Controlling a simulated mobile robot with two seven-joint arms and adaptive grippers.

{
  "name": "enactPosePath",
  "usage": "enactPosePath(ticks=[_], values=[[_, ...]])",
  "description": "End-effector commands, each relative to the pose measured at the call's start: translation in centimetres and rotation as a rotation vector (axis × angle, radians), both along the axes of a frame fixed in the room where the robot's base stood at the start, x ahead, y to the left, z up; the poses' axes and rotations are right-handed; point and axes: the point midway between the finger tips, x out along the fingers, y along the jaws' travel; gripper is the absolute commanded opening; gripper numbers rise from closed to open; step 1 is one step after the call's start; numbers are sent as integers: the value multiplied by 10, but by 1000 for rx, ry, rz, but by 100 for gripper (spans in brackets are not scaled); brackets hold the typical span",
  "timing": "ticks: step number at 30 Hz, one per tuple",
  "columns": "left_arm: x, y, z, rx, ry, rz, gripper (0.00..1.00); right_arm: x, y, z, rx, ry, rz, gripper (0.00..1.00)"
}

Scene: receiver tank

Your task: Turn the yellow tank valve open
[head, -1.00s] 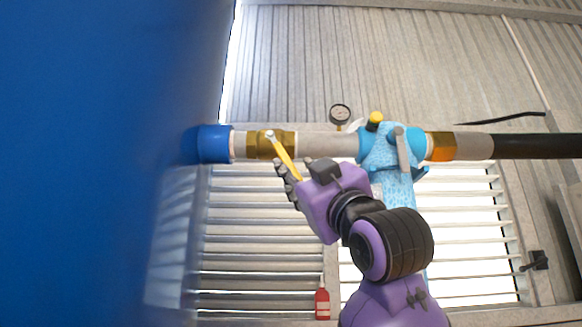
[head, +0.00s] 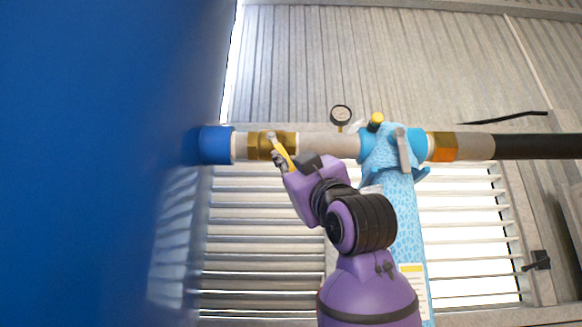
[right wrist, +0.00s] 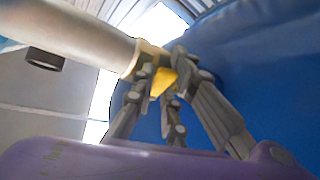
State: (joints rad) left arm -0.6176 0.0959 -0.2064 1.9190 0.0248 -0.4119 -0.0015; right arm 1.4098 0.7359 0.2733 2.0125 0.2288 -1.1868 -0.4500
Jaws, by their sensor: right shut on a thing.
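The yellow valve handle (head: 282,151) hangs from the brass valve body (head: 259,146) on the pipe beside the blue tank (head: 90,160). It slants down and to the right in the head view. My right gripper (head: 281,161) is shut on the handle's lower part, just below the pipe. In the right wrist view the fingers of my right gripper (right wrist: 172,98) close around the yellow handle (right wrist: 163,81), and part of the handle is hidden between them. My left gripper is not in view.
The grey pipe (head: 328,145) runs right from the tank to a light blue fitting (head: 388,150) and a black hose (head: 540,146). A pressure gauge (head: 341,114) stands above the pipe. A louvred window (head: 265,245) is behind.

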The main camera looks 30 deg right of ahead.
Motion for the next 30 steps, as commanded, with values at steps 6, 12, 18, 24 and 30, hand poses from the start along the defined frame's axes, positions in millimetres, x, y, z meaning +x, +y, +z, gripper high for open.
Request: enactPosePath(ticks=[6,12,18,24,30], values=[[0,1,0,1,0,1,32,0,0,0,0,-1,-1,0],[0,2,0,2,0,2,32,-3,-5,4,-40,22,-6,0],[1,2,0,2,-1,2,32,-9,-13,12,-157,92,-8,0],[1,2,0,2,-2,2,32,-13,-19,19,-267,159,-6,0],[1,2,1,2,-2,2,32,-14,-21,22,-314,187,-3,0]])
